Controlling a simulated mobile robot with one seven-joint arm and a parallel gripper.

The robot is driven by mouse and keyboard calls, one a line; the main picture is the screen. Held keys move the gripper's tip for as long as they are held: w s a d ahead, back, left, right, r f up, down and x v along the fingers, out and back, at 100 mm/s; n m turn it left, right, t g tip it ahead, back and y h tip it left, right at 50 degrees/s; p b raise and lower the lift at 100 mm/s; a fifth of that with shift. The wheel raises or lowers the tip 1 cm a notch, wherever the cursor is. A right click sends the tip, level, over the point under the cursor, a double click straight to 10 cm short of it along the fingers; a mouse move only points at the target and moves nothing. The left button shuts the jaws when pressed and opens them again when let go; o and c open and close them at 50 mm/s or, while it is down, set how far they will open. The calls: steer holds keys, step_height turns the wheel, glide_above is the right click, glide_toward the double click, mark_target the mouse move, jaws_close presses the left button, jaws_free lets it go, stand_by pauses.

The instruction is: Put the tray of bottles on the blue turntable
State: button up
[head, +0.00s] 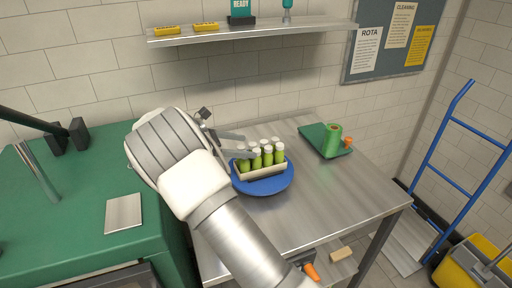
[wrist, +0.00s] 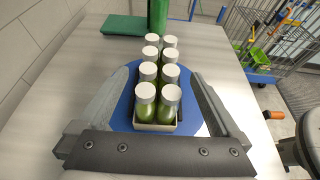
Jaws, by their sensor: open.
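The tray (head: 262,174) is a small beige box with several green bottles (head: 268,155) with white caps standing upright in it. It rests on the round blue turntable (head: 264,187) on the steel table. In the wrist view the tray (wrist: 155,128) and bottles (wrist: 168,97) stand over the blue disc (wrist: 122,112). My gripper (head: 226,142) is at the tray's left end in the head view. In the wrist view my gripper (wrist: 157,108) is open, with one finger on each side of the tray and gaps between. The tray's far end is partly hidden behind bottles.
A green tray (head: 315,136) with a green roll (head: 332,141) and an orange item stands at the back right of the table. A wall shelf (head: 255,34) hangs above. A green counter (head: 75,225) is at the left, and a blue hand truck (head: 440,165) at the right.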

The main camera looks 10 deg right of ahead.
steer(key=v, duration=0.5)
steer(key=s+d+r+m+g+y, duration=0.2)
steer(key=s+d+r+m+y, duration=0.65)
steer(key=s+d, duration=0.35)
steer(key=s+a+r+m+t+y, duration=0.1)
steer(key=s+m+t+y, duration=0.4)
steer(key=s+m, duration=0.6)
steer(key=shift+s+a+r+m, duration=0.3)
steer(key=shift+s+r, duration=0.35)
steer(key=shift+s, duration=5)
steer(key=shift+d, duration=0.1)
